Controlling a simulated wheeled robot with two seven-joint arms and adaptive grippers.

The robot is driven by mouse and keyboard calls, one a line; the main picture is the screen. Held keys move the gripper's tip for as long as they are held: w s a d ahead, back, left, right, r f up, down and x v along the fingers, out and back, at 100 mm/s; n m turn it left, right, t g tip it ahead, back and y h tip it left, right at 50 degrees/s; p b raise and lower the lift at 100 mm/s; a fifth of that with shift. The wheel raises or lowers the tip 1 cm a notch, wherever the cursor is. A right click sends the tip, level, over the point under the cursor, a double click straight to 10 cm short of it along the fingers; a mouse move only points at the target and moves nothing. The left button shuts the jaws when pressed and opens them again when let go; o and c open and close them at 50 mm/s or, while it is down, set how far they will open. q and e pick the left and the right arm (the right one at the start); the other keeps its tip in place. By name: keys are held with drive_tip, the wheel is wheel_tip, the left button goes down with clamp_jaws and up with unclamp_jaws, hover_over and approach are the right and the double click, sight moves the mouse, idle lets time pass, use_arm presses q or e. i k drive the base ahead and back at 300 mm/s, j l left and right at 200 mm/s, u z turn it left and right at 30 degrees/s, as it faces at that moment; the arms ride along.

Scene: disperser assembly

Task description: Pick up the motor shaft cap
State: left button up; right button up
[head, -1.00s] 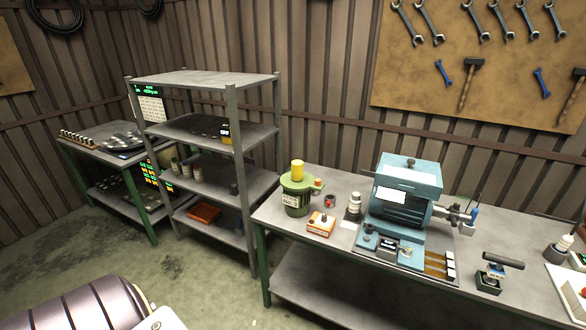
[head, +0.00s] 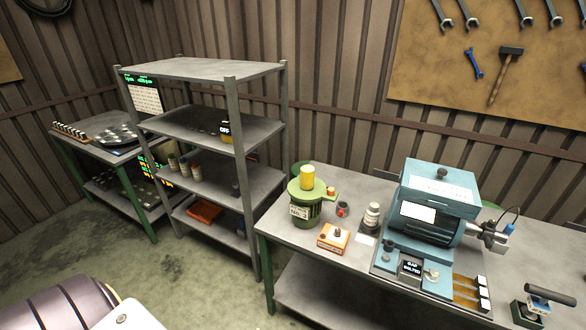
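A green motor-like unit (head: 305,212) with a white label stands on the workbench (head: 385,185) at the centre right. A yellow cylindrical cap (head: 307,177) sits upright on top of it, and this looks like the motor shaft cap, though no label confirms it. A small red-topped part (head: 331,192) sits beside the yellow cap. Neither gripper shows in the head view.
An orange box (head: 333,238), a small dark cup (head: 342,209) and a white-and-dark bottle (head: 372,217) stand near the green unit. A large blue machine (head: 430,215) is to their right. A grey shelf rack (head: 205,68) stands close left. Open floor (head: 190,265) lies in front.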

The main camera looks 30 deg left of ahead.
sight(306, 171)
drive_tip(key=i+j+u, duration=0.2)
drive_tip(key=i+j, duration=0.15)
drive_tip(key=i+j+u, duration=0.4)
drive_tip(key=i, duration=0.45)
drive_tip(key=j, duration=0.1)
